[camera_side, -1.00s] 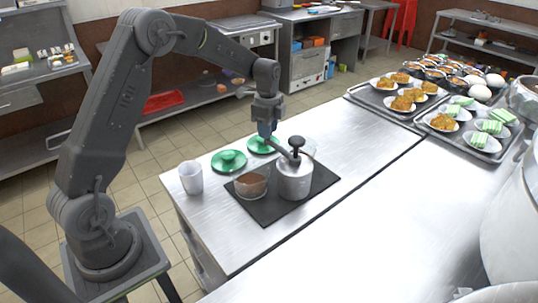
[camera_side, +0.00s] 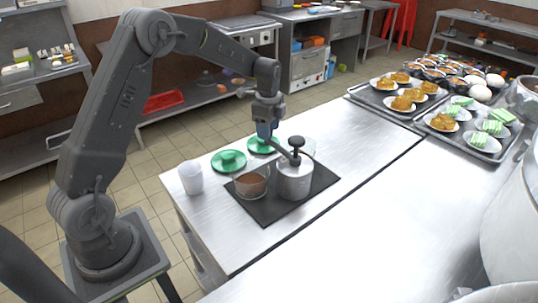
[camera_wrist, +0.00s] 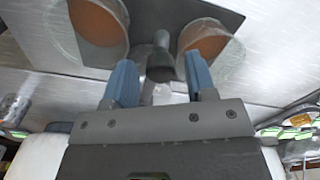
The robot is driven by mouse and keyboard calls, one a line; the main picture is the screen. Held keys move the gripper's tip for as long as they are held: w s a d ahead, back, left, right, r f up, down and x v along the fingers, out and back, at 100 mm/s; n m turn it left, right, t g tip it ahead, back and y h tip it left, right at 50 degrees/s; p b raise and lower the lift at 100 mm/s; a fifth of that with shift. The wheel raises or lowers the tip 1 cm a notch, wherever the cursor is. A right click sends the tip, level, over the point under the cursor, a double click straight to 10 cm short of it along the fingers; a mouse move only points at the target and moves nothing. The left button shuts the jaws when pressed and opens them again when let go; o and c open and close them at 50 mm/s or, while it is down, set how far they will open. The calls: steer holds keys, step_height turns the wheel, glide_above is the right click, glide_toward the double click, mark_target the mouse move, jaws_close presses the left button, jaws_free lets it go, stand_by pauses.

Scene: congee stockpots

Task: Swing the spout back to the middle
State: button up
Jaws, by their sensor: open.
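A metal pot (camera_side: 294,181) with a black knob (camera_side: 297,143) stands on a dark mat (camera_side: 272,211). A grey spout (camera_side: 281,149) runs from its top toward the upper left, to my gripper. My gripper (camera_side: 267,133) is over the mat's far side, pointing down. In the wrist view my gripper (camera_wrist: 161,80) has its two blue fingers apart, with the grey spout (camera_wrist: 160,62) seen between them. I cannot tell whether either finger touches it. One clear bowl (camera_side: 252,184) with brown contents is left of the pot. Another clear bowl (camera_side: 307,149) is partly hidden behind it.
Trays (camera_side: 462,137) with plated food are at the back right. A large pot (camera_side: 511,235) is at the right edge. The counter between is clear.

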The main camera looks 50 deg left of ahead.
steer(key=shift+r, duration=3.45)
steer(key=shift+s+d+r, duration=0.15)
steer(key=shift+d+r, duration=0.05)
steer(key=shift+r, duration=0.05)
steer(key=s+d+r+n+t, duration=0.2)
steer(key=s+d+r+n, duration=0.3)
steer(key=s, duration=0.5)
steer(key=s+d+r+n+t, duration=0.2)
steer(key=s+d+r+n, duration=0.2)
steer(key=s+d+r, duration=0.4)
steer(key=s+d+f+n+t, duration=0.1)
steer(key=s+f+n, duration=0.3)
steer(key=s, duration=0.6)
steer(key=shift+s+d+f+t, duration=0.2)
steer(key=shift+f+t, duration=0.1)
steer(key=shift+f, duration=0.1)
